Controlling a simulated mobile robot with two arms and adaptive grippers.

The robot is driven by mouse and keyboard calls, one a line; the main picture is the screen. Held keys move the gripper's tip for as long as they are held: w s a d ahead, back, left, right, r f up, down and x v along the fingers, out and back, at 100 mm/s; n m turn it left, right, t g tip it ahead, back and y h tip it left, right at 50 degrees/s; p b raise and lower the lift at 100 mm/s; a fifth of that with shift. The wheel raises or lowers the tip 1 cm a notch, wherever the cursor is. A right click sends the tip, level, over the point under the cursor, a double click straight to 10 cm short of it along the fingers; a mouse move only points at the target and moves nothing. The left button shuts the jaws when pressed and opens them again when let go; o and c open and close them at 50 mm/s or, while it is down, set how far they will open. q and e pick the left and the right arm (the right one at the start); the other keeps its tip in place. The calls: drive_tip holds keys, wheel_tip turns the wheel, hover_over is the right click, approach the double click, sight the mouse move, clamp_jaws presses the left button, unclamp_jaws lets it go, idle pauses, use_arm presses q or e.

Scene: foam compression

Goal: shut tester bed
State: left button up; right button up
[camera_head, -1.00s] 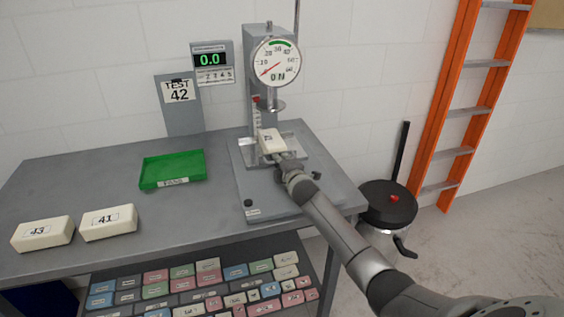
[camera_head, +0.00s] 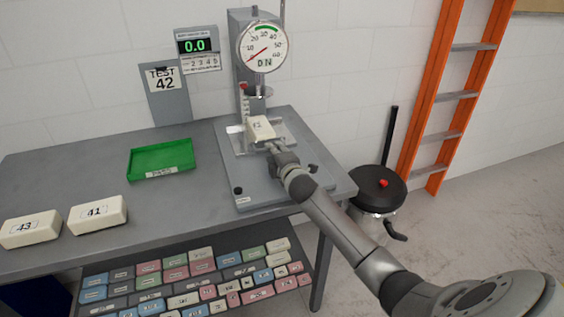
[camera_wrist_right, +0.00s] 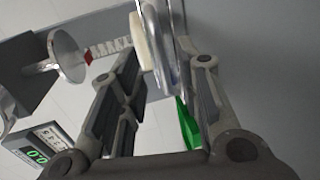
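The tester bed (camera_head: 278,133) is a metal plate under the dial gauge of the grey press. A cream foam block (camera_head: 261,127) marked 42 lies on it, and its edge also shows in the right wrist view (camera_wrist_right: 150,35). My right gripper (camera_head: 274,149) is at the front of the bed. The exact contact at the tips is partly hidden. My left gripper is not in view.
Foam blocks 43 (camera_head: 31,230) and 41 (camera_head: 98,215) lie at the table's left front. An empty green tray (camera_head: 161,160) is on the table. A black-lidded bin (camera_head: 376,187) and orange ladder (camera_head: 453,100) stand right. A shelf below holds several coloured blocks.

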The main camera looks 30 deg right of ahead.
drive_tip(key=v, duration=0.6)
drive_tip(key=shift+s+r, duration=0.15)
drive_tip(key=shift+s, duration=0.2)
